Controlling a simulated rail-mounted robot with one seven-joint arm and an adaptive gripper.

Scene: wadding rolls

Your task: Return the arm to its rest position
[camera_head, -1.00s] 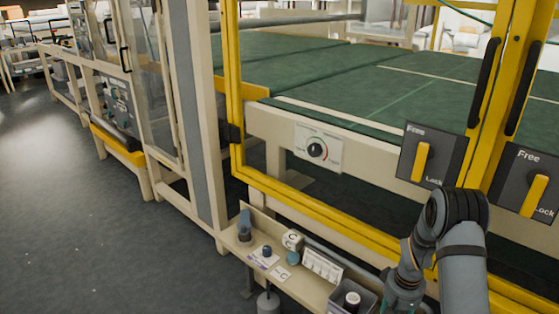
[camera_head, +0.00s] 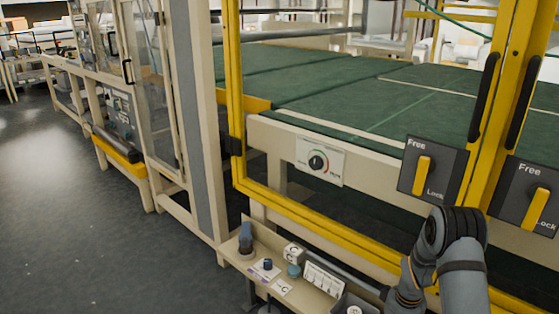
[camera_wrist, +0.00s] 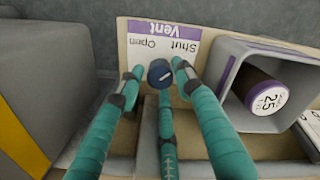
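My gripper (camera_wrist: 160,76) shows in the wrist view. Its teal fingers are spread, with tips close around a small dark blue knob (camera_wrist: 160,73). Narrow gaps seem to show between the tips and the knob; whether any finger touches it is hard to tell. The knob is on a white card with a purple "Vent" heading (camera_wrist: 155,28) and the words Shut and Open. In the head view, my grey arm (camera_head: 458,255) bends down at the lower right, and my gripper is out of sight below the frame.
A grey bin (camera_wrist: 228,70) holding a roll marked 25 (camera_wrist: 268,98) is close right of the knob. A grey block (camera_wrist: 40,75) stands left. In the head view, my arm is close to the yellow frame (camera_head: 330,228) and lock panels (camera_head: 432,168). A shelf (camera_head: 240,262) carries small items.

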